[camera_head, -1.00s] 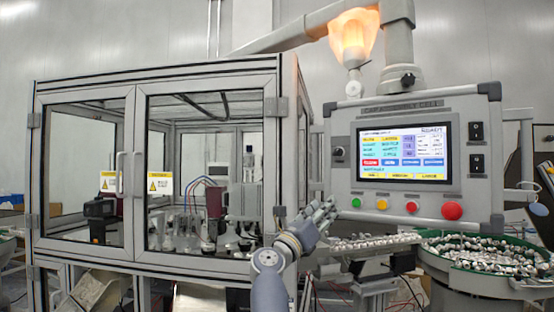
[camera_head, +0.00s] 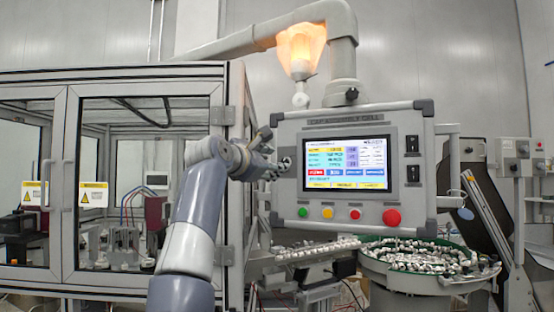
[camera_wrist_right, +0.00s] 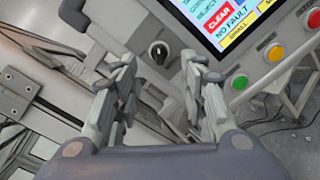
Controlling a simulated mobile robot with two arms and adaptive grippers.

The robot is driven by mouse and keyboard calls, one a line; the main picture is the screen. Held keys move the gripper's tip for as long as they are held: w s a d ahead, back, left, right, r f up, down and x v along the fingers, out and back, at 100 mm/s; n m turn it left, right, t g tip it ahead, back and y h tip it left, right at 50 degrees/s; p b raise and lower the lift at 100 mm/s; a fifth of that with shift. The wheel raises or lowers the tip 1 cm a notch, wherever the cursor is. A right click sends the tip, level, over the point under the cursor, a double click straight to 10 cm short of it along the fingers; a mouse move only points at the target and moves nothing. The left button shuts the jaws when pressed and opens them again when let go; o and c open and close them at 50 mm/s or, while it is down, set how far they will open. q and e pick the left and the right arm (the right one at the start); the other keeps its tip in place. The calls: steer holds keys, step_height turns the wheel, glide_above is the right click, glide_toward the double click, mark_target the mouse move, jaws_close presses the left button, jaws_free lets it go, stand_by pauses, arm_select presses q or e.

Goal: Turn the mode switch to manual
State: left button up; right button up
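The mode switch (camera_wrist_right: 158,52) is a black rotary knob with a light mark, on the grey panel left of the touchscreen. In the head view the knob (camera_head: 284,164) sits at the panel's left edge, close to my right gripper (camera_head: 268,154). In the right wrist view my right gripper (camera_wrist_right: 164,92) has its two fingers spread apart with nothing between them. The knob lies just beyond the fingertips, roughly in line with the gap, and looks untouched. Its exact setting is hard to read. My left gripper is out of view.
The touchscreen (camera_head: 346,164) is lit, with a green button (camera_head: 302,212), a yellow one, a small red one and a large red one (camera_head: 391,217) below. The glazed enclosure (camera_head: 145,70) stands left. A bowl of caps (camera_head: 381,275) is below right.

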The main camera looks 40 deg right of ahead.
steer(key=p+x, duration=0.1)
steer(key=x, duration=0.4)
steer(key=c, duration=0.9)
steer(key=shift+a, duration=0.1)
jaws_close()
